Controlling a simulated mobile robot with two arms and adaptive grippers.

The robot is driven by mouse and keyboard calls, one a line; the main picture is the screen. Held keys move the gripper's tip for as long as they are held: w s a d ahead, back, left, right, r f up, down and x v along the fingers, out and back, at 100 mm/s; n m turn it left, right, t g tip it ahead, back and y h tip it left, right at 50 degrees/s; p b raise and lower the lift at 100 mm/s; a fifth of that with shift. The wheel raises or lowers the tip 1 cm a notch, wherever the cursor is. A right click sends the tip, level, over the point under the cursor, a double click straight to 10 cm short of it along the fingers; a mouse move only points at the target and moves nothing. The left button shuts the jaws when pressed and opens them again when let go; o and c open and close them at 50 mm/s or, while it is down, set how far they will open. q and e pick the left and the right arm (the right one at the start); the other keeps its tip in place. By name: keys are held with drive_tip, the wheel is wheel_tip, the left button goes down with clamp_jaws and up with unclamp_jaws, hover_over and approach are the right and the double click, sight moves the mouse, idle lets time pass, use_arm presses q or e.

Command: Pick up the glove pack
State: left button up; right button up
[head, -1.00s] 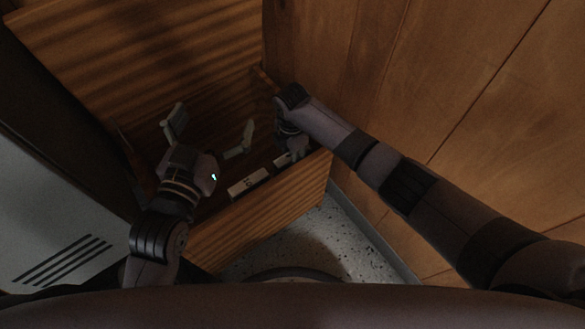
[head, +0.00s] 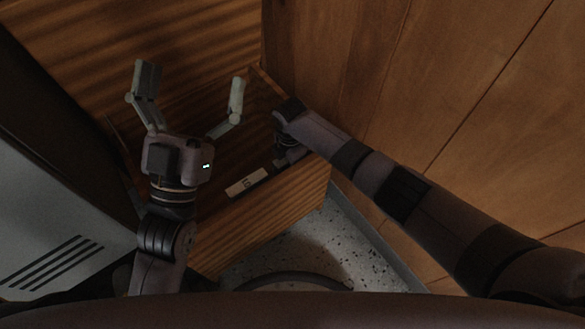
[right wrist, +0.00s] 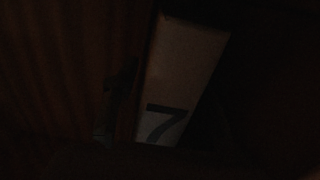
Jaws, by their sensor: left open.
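A small pale pack with a dark mark (head: 247,184) lies in the open wooden drawer, near its front wall, in the head view. A pale box with a large dark "7" (right wrist: 180,75) fills the middle of the dark right wrist view. I cannot tell whether these are the same thing, or which is the glove pack. My left gripper (head: 191,85) is wide open and empty above the drawer, left of and behind the pale pack. My right gripper (head: 288,152) reaches down into the drawer's right end; its fingers are mostly hidden by its arm and shadow.
The wooden drawer (head: 265,215) has a raised front wall and stands close to a wooden panel wall (head: 450,80) on the right. A grey vented cabinet (head: 50,215) stands at the left.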

clamp_jaws()
idle(0.4)
drive_tip(key=shift+r, duration=0.1)
